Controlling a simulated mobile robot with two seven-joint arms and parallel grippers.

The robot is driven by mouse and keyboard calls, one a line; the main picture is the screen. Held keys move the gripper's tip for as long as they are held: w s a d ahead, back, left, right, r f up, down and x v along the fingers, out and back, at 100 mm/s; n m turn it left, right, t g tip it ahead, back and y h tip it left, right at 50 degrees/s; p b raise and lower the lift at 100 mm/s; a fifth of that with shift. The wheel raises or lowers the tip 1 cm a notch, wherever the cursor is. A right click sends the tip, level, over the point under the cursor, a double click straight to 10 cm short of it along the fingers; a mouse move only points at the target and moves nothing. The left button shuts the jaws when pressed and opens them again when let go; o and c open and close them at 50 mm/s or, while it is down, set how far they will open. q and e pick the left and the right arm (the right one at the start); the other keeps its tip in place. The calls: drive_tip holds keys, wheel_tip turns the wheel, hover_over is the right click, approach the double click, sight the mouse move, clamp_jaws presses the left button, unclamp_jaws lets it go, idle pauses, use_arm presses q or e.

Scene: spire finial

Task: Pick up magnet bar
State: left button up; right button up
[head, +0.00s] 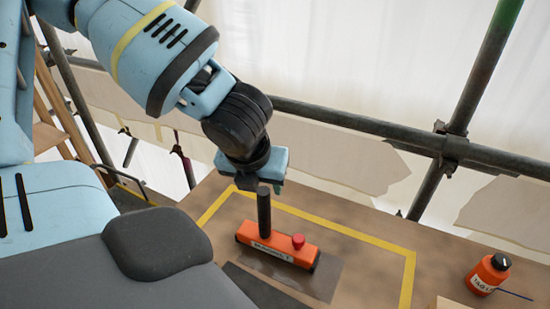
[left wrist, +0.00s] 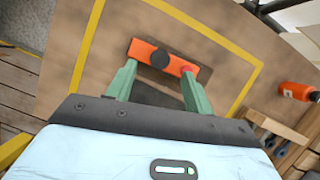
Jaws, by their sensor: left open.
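The magnet bar (head: 277,248) is an orange bar with a black upright post and a red knob on top. It lies on the wooden board inside a yellow outline. It also shows in the left wrist view (left wrist: 176,63), where its post is seen end-on as a dark disc. My left gripper (head: 252,183) is above the bar's post in the head view. In the left wrist view its two green fingers (left wrist: 158,80) are spread apart, with the bar showing beyond and between their tips. It holds nothing. My right gripper is not in view.
An orange bottle with a black cap (head: 488,273) stands at the right of the wooden board (head: 345,235). Scaffold tubes (head: 360,122) run behind the board, with pale sheeting beyond. Wooden pieces (left wrist: 275,125) lie at the right in the left wrist view.

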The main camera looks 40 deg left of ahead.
sight(264, 199)
use_arm(q)
drive_tip(key=shift+f, duration=0.25)
drive_tip(key=shift+b+x, duration=0.4)
drive_tip(key=shift+x, duration=0.45)
drive_tip(key=shift+f, duration=0.2)
drive_tip(key=b+x, duration=0.1)
drive_tip(key=x, duration=0.4)
drive_tip(key=shift+s, duration=0.15)
drive_tip(key=shift+f, duration=0.1)
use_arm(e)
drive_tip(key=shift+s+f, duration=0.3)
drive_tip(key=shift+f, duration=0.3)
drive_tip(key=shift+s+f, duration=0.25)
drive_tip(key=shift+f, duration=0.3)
use_arm(q)
drive_tip(key=shift+c, duration=0.2)
clamp_jaws()
